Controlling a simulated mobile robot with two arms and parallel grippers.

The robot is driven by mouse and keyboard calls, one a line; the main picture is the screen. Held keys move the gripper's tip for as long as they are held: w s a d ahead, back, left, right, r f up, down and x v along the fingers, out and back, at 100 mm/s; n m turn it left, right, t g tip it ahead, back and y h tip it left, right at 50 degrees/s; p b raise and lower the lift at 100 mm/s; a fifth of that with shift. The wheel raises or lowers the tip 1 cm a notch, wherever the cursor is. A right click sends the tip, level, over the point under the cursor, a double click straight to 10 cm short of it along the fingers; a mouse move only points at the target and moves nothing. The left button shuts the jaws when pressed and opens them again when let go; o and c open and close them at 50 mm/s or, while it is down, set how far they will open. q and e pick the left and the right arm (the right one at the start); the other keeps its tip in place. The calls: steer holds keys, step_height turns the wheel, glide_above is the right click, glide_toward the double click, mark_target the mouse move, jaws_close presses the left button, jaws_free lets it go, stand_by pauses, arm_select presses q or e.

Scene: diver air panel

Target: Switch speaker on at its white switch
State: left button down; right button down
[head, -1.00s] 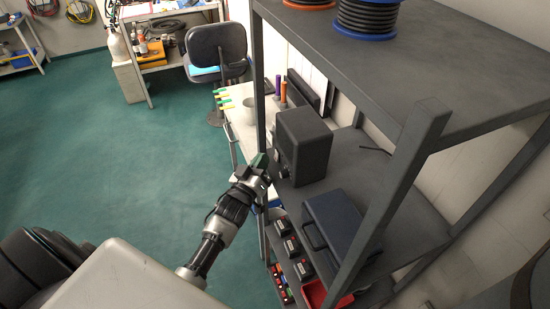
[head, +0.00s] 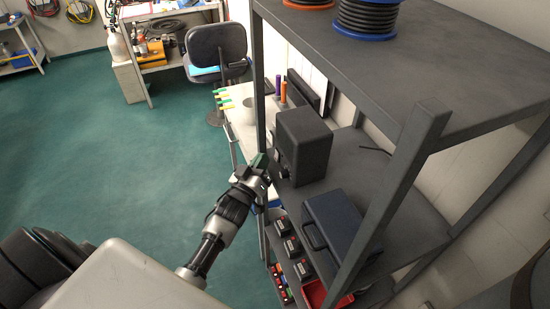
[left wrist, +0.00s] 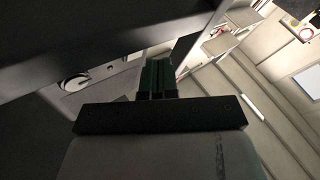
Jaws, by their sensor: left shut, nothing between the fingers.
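The speaker (head: 305,145) is a dark grey box on the middle shelf of the rack. Its front faces left, with a round knob or cone (head: 282,176) low on it. In the left wrist view the speaker's grey front (left wrist: 108,85) shows a round light part (left wrist: 75,83). I cannot make out the white switch for certain. My left gripper (head: 260,163) is shut and empty, just left of the speaker's front by the rack's post. Its green fingertips (left wrist: 157,80) are together in the left wrist view. My right gripper is not in view.
The rack's upright post (head: 259,90) stands close to the left gripper. A dark blue case (head: 345,225) lies on the shelf nearer me. Cable reels (head: 368,18) stand on the top shelf. The green floor (head: 130,180) to the left is clear.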

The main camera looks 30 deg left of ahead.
arm_select(q)
steer(key=shift+w, duration=0.1)
stand_by(0.3)
steer(key=shift+w+d, duration=0.25)
steer(key=shift+w+d, duration=0.2)
stand_by(0.8)
steer(key=shift+s+a, duration=0.1)
steer(key=shift+s+a, duration=0.4)
steer(key=shift+s, duration=0.05)
steer(key=s+a, duration=0.1)
steer(key=s+a+p, duration=0.2)
steer(key=shift+s+a+r, duration=0.1)
steer(key=shift+s+r, duration=0.2)
steer(key=shift+s, duration=0.1)
stand_by(0.3)
